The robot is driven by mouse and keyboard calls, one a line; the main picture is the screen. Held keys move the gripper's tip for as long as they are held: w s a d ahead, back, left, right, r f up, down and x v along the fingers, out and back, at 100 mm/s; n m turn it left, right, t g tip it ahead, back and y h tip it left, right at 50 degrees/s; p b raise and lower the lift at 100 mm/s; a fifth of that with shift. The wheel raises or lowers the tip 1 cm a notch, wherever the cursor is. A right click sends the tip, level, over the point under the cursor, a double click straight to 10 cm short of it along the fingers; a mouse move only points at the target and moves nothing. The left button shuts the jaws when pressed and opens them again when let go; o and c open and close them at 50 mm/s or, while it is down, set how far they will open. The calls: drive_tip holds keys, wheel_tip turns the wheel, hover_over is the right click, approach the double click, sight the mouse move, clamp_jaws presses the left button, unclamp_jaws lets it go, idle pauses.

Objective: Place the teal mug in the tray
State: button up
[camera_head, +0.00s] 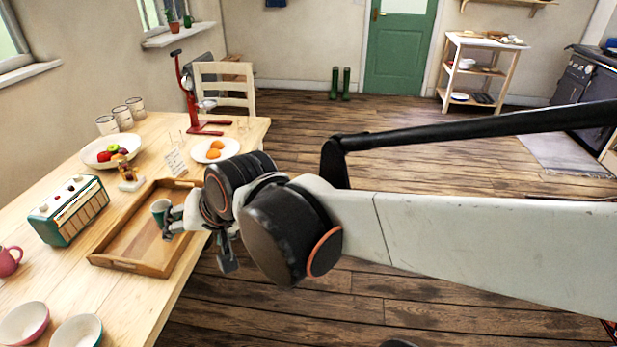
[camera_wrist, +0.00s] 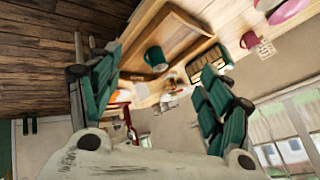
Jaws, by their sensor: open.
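The teal mug (camera_head: 160,212) stands upright on the floor of the wooden tray (camera_head: 128,266), towards its right side. In the wrist view the mug (camera_wrist: 155,57) shows inside the tray (camera_wrist: 185,47), in the space between my finger pads. My gripper (camera_wrist: 160,82) is open, with its two teal-padded fingers spread wide and nothing between them in its grasp. In the head view it is close to the right of the mug and partly covers the tray's right edge. I cannot tell whether a finger touches the mug.
A green radio (camera_head: 69,210) stands left of the tray. A pink mug (camera_head: 8,261) and two bowls (camera_head: 22,324) are at the near left. A fruit bowl (camera_head: 88,153), a plate of oranges (camera_head: 228,147) and a red stand (camera_head: 190,100) are farther back. Table is clear in front of the tray.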

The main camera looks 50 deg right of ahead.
drive_tip(key=s+d+n+g+h, duration=0.1)
drive_tip(key=s+n, duration=0.5)
drive_tip(key=s, duration=0.3)
drive_tip(key=shift+f, duration=0.25)
